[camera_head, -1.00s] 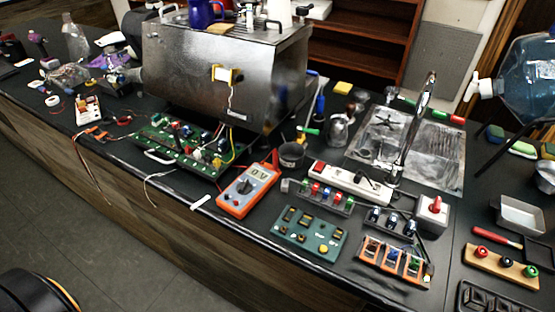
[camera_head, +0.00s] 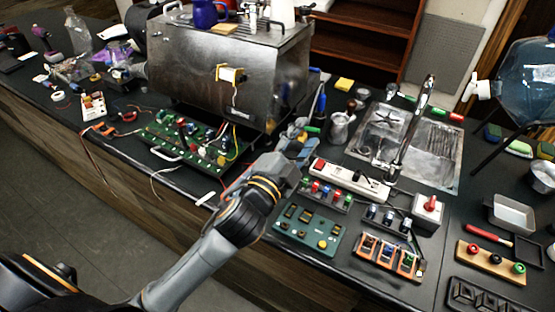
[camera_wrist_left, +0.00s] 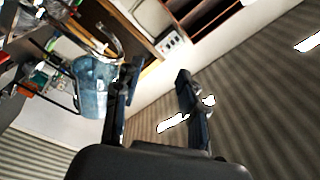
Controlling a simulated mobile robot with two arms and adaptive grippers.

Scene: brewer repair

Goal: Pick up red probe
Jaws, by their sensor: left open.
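My left arm reaches across the front edge of the bench, and its gripper (camera_head: 298,138) is over the bench in front of the steel brewer (camera_head: 225,75). The left wrist view shows its two dark fingers (camera_wrist_left: 158,68) spread apart with nothing between them. The orange multimeter is almost fully hidden behind my arm. I cannot make out the red probe for certain; the area around the meter is covered by the arm and gripper. My right gripper is not in view.
A green circuit board (camera_head: 190,142) lies left of the gripper. A white power strip (camera_head: 348,180), a green button panel (camera_head: 306,228) and an orange-framed switch block (camera_head: 388,256) lie to the right. The sink (camera_head: 430,150) and water bottle (camera_head: 527,82) stand farther right.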

